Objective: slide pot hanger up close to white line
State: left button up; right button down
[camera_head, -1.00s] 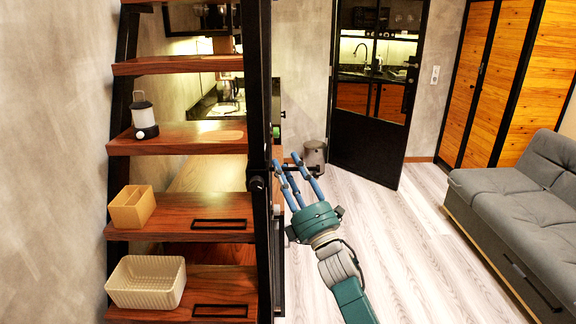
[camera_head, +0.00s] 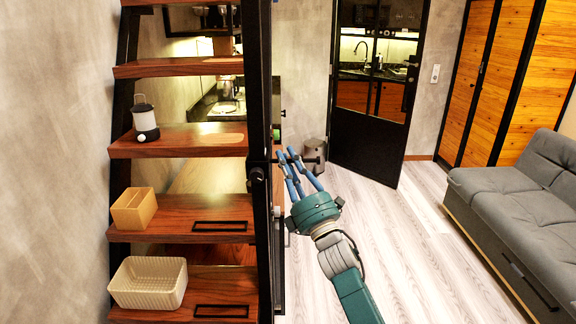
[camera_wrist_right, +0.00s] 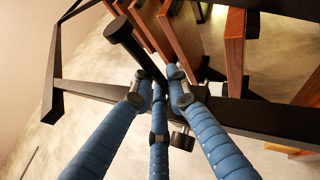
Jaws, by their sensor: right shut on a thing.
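The pot hanger is a black rod (camera_head: 312,159) with a round end, standing out from the black upright post (camera_head: 257,90) of the stair. A dark round knob (camera_head: 256,174) is on the post beside it. My right gripper (camera_head: 291,158) has blue fingers, shut on the hanger just right of the post. In the right wrist view the rod (camera_wrist_right: 134,50) runs between the fingertips (camera_wrist_right: 160,82), its round end sticking out past them. I cannot make out a white line in either view. My left gripper is not in view.
Wooden treads (camera_head: 180,140) hold a lantern (camera_head: 144,122), a tan divided box (camera_head: 134,209) and a cream basket (camera_head: 148,284). A grey sofa (camera_head: 515,195) is at right. Open floor (camera_head: 430,255) lies between.

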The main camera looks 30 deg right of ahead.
jog(key=shift+r, duration=0.65)
jog(key=shift+f, duration=0.1)
jog(key=c, duration=1.7)
grip_release()
jog(key=shift+s+f, duration=0.1)
jog(key=shift+f, duration=0.05)
jog(key=shift+s+f, duration=0.25)
jog(key=v, duration=1.1)
jog(key=shift+s+r, duration=0.1)
jog(key=shift+s, duration=0.05)
